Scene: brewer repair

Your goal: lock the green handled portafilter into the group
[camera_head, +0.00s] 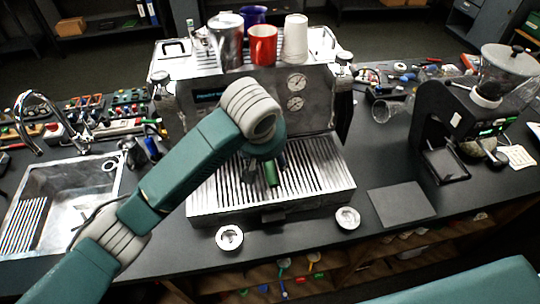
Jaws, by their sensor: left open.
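The espresso machine (318,113) stands in the middle of the counter, with two gauges on its front and a slatted drip tray (320,182) below. The portafilter's green handle (271,174) shows just under my left wrist and points toward me over the tray. Its head and the group are hidden behind my arm, so I cannot tell whether they touch. My left gripper (263,161) is open at the green handle, mostly covered by my wrist. My right gripper is not in view.
A steel pitcher (226,45), a red cup (263,44) and a white cup stack (295,40) stand on top of the machine. A grinder (447,122) is at right, a sink (85,190) at left. Two small round metal pieces lie in front. A dark mat (402,204) lies at right.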

